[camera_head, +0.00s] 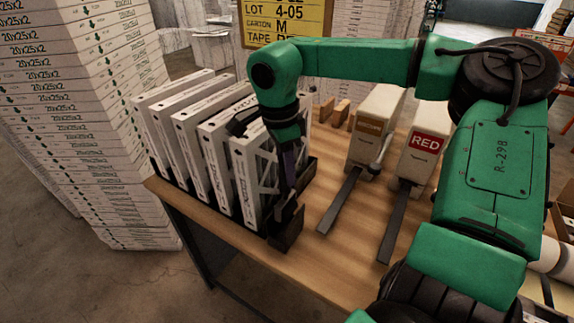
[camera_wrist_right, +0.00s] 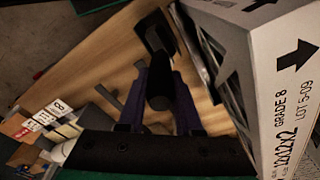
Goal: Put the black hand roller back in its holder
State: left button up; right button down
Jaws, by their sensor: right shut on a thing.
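My right gripper (camera_head: 289,185) reaches down at the front of the table, beside the nearest boxed filter. In the right wrist view its two purple fingers (camera_wrist_right: 160,95) are shut on the black hand roller (camera_wrist_right: 159,80), seen as a dark cylinder between them. A dark, block-like piece (camera_head: 286,238) stands at the table's front edge just below the gripper, and looks like the holder. A dark shape (camera_wrist_right: 155,32) lies beyond the fingertips in the wrist view. I cannot tell whether the roller touches the holder. My left gripper is not in view.
Several white boxed filters (camera_head: 205,150) stand upright in a row, close to the left of the gripper. Two white boxes (camera_head: 376,125) with long dark bars stand to the right, one labelled RED (camera_head: 427,142). Bare wood (camera_head: 325,185) shows between.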

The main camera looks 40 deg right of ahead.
aim_at(287, 199)
notch_tip(287, 199, down, 8)
jog(key=b, duration=0.6)
jog(key=shift+s+a+f, duration=0.1)
jog(key=shift+f, duration=0.15)
jog(key=shift+s+r, duration=0.1)
jog(key=c, duration=0.5)
grip_release()
jog(key=r, duration=0.4)
jog(key=a+r, duration=0.1)
jog(key=r, duration=0.9)
jog(key=shift+w+a+r+b, duration=0.2)
jog(key=shift+w+r+b, duration=0.05)
jog(key=shift+b, duration=0.1)
